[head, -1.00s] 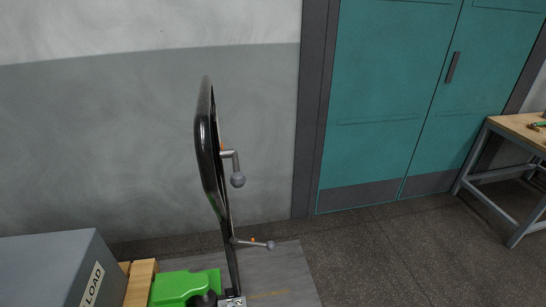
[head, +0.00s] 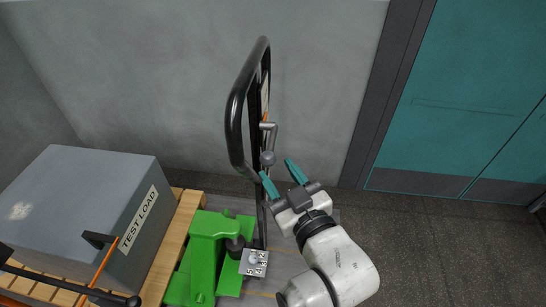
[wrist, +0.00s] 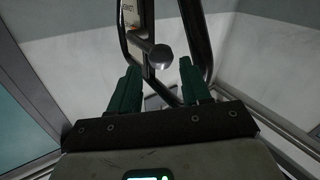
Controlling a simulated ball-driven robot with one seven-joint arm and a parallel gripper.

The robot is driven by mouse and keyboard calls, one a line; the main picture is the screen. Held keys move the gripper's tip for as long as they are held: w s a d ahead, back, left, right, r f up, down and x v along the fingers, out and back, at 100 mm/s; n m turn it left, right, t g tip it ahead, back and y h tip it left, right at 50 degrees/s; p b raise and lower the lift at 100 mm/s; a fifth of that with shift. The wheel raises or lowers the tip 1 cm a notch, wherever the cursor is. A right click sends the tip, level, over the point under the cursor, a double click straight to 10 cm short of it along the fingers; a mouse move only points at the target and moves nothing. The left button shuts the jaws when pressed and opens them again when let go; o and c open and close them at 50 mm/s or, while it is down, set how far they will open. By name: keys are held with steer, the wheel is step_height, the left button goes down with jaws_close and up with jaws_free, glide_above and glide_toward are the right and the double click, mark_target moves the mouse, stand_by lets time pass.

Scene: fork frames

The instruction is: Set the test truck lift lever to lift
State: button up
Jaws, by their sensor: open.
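The green test truck (head: 208,255) has an upright black loop handle (head: 236,120). A bent grey lever with a ball knob (head: 268,158) sticks out from the handle and hangs downward. The knob also shows in the wrist view (wrist: 160,57), above and between the fingers, in front of a pale lettered plate (wrist: 133,20). My gripper (head: 279,172) is open, its teal fingers just below and to the right of the knob, holding nothing. In the wrist view the fingers (wrist: 160,85) stand apart. I cannot tell whether either touches the lever.
A grey box marked TEST LOAD (head: 100,195) sits on a wooden pallet (head: 183,225) at left. Another black and orange handle (head: 105,262) shows at lower left. A grey wall stands behind; teal doors (head: 465,110) are at right. Floor at right is clear.

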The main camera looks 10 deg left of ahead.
mark_target(271, 165)
steer(key=shift+x, duration=2)
steer(key=shift+a, duration=0.1)
jaws_close()
steer(key=shift+f, duration=0.1)
